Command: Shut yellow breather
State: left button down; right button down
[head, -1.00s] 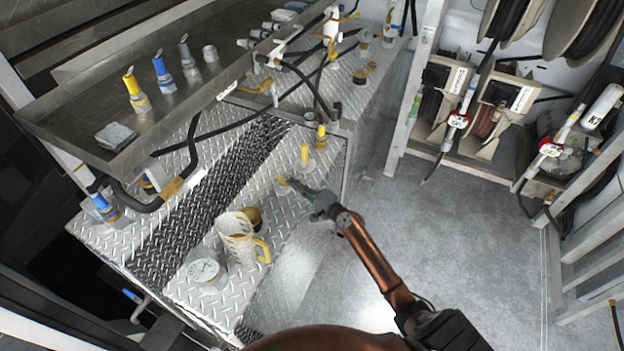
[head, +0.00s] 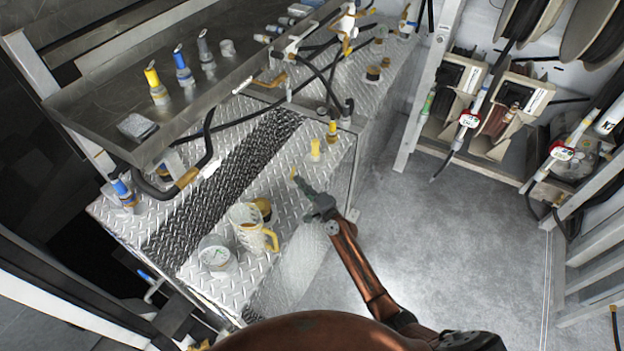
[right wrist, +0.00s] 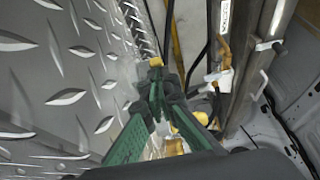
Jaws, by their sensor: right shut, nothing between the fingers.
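Several yellow parts are in the head view, and I cannot tell for sure which is the breather. Two small yellow-topped fittings, the nearer (head: 315,150) and the farther (head: 332,131), stand upright on the tread-plate top. A bottle with a yellow spout (head: 154,84) stands on the upper metal tray. My right gripper (head: 298,181) is shut and empty over the tread plate, left of and nearer than the near fitting. In the right wrist view its green fingers (right wrist: 155,92) are together, with a small yellow piece at their tips. My left gripper is not in view.
A clear jug (head: 243,226) with a yellow handle and a round white-lidded container (head: 216,256) stand left of my right gripper. Black hoses (head: 207,150) cross the tread plate. Open grey floor (head: 420,240) lies to the right.

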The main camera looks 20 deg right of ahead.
jog(key=shift+a, duration=0.15)
jog(key=shift+s+d, duration=0.2)
jog(key=shift+d, duration=0.25)
jog(key=d, duration=0.1)
jog(key=s+d+b, duration=0.1)
jog(key=shift+s+d+f, duration=0.2)
jog(key=shift+s+d, duration=0.1)
jog(key=s+a, duration=0.1)
jog(key=s, duration=0.1)
jog(key=s+a+p, duration=0.1)
jog(key=s, duration=0.5)
jog(key=shift+s+a+r+p, duration=0.1)
jog(key=shift+a+r+p, duration=0.1)
jog(key=shift+a+p, duration=0.15)
jog(key=shift+s+a, duration=0.3)
jog(key=shift+s, duration=0.4)
